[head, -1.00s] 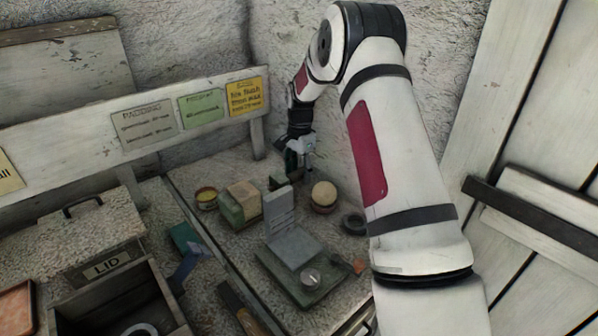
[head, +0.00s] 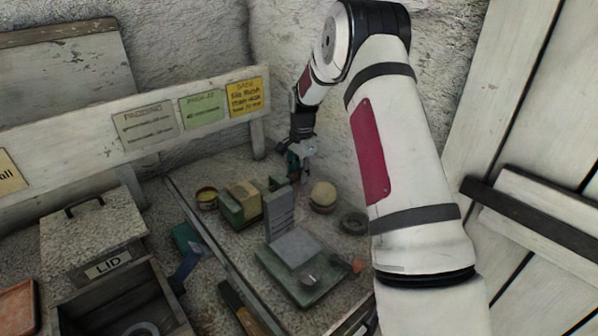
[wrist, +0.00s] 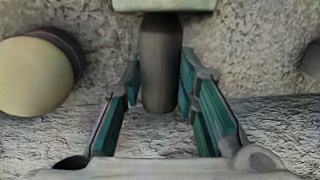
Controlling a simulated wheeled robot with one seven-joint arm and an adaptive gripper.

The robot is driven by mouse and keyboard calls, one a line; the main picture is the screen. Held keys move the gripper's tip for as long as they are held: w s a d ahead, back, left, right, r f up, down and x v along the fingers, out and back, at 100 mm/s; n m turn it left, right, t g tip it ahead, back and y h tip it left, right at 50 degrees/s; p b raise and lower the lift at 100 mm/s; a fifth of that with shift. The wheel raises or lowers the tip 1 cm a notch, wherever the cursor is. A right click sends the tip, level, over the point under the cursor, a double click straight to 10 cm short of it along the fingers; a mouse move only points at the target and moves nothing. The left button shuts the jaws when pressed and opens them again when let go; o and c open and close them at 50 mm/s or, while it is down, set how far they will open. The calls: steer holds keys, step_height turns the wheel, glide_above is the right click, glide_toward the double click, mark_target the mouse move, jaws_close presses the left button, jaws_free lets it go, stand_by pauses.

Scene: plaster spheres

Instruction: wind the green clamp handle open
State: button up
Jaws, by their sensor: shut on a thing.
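The clamp (head: 230,213) is a green vise-like body with a tan block (head: 243,193) in it, on the bench in the head view. In the wrist view its handle (wrist: 161,65) is a dark, rounded bar, with a pale green part (wrist: 163,5) at its far end. My gripper (wrist: 160,82) has one teal-padded finger on each side of the bar and is shut on it. In the head view my gripper (head: 299,157) is to the right of and behind the clamp. The handle cannot be made out clearly there.
A dark ring (head: 354,223), a grey upright plate fixture (head: 280,213) and a yellow-topped tin (head: 207,197) stand nearby.

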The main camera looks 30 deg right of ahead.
steer(key=t+p, duration=0.1)
steer(key=t, duration=0.1)
steer(key=s+t+p, duration=0.1)
steer(key=t+p, duration=0.1)
steer(key=shift+d+y, duration=0.2)
steer(key=shift+y, duration=0.2)
steer(key=shift+a+f+t+y+p, duration=0.1)
steer(key=shift+t+y+p, duration=0.05)
steer(key=shift+t+p, duration=0.55)
steer(key=shift+f+t+y+p, duration=0.1)
steer(key=shift+t+y+p, duration=0.05)
steer(key=shift+t+p, duration=0.55)
steer(key=o, duration=1.2)
steer(key=shift+c, duration=0.2)
steer(key=shift+w, duration=0.1)
steer(key=v, duration=1.2)
steer(key=shift+f, duration=0.1)
